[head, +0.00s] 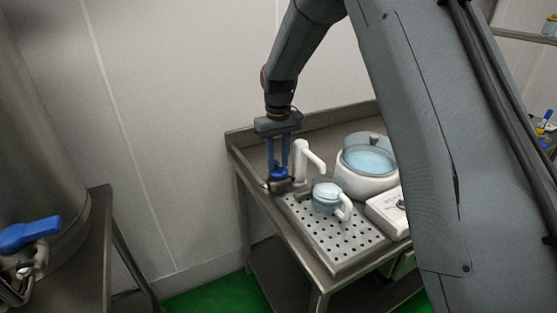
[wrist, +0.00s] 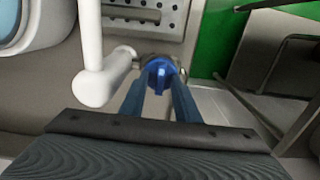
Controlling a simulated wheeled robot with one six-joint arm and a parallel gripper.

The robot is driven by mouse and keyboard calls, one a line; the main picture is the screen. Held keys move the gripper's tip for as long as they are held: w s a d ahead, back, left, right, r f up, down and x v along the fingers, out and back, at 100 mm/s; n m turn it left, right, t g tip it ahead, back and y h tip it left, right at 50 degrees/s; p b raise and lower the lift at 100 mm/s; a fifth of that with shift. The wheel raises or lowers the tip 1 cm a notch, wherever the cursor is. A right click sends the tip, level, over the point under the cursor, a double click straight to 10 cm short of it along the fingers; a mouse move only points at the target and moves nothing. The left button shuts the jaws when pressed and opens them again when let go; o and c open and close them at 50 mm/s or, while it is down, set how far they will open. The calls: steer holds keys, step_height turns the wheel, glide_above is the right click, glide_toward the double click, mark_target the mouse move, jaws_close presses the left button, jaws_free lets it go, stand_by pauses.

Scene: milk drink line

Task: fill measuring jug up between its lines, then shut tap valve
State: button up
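The measuring jug (head: 325,199) is clear with a white handle and stands on the perforated drain plate under the white tap spout (head: 301,158). Pale content shows in it, but its lines and exact level are too small to read. The spout also shows in the wrist view (wrist: 92,55). The tap valve has a blue handle (wrist: 159,69), low beside the spout. My gripper (head: 279,171) points down at it, with its blue fingers on both sides of the handle, closed against it as far as I see. Any stream from the spout cannot be made out.
A white round vessel (head: 355,183) with pale blue content stands behind the jug, and a white box (head: 385,211) stands to its right. The perforated drain plate (head: 340,248) is clear in front. At far left, a large steel tank (head: 35,120) has another blue-handled valve (head: 28,233).

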mark_target(278, 163)
step_height(278, 163, up, 8)
steer(key=shift+f+b, duration=0.1)
steer(key=shift+b, duration=1)
